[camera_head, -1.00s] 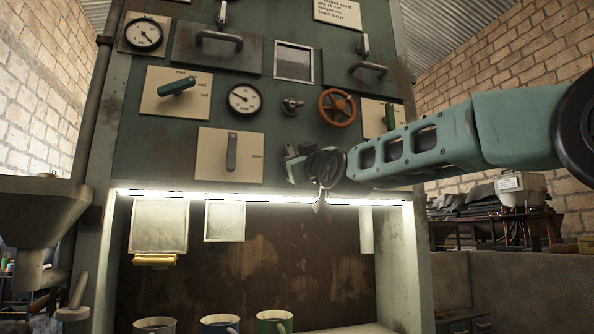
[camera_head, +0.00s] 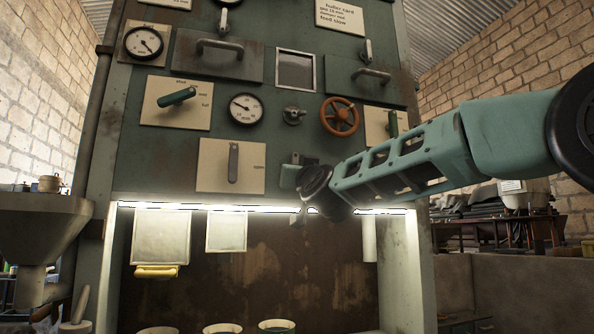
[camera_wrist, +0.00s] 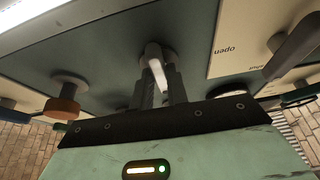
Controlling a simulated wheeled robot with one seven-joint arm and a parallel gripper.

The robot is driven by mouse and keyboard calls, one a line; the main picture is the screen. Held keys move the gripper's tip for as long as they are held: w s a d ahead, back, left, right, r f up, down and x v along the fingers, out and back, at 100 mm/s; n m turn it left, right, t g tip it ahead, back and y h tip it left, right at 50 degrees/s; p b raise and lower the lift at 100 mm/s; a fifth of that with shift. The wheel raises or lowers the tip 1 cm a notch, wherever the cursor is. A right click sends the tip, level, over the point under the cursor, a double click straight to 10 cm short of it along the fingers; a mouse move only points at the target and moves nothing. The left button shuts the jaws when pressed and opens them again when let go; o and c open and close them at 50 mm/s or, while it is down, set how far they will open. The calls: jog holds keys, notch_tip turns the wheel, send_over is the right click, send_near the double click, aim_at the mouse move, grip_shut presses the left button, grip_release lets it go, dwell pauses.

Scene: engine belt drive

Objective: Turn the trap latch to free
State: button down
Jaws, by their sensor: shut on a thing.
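The trap latch (camera_wrist: 157,62) is a small pale metal lever on a round boss on the dark green panel, in the upper middle of the wrist view. My gripper (camera_wrist: 163,88) reaches up to it, with its two dark fingers shut on the lever. In the head view my wrist covers the latch, so its exact angle cannot be told there. My arm comes in from the right, with its end close to the panel just above the lit opening.
A cream plate (camera_head: 215,178) with a grey lever (camera_head: 233,163) is just left of my gripper. An orange handwheel (camera_head: 339,116) and a small valve (camera_head: 293,115) sit above. Several cups stand in the opening below, near a hanging plate with a yellow handle (camera_head: 157,271).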

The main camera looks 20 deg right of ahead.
jog(key=shift+f, duration=0.1)
jog(key=c, duration=1.4)
grip_release()
jog(key=shift+s, duration=0.15)
jog(key=p+v, duration=0.3)
jog(key=v, duration=1.4)
jog(key=shift+f, duration=0.1)
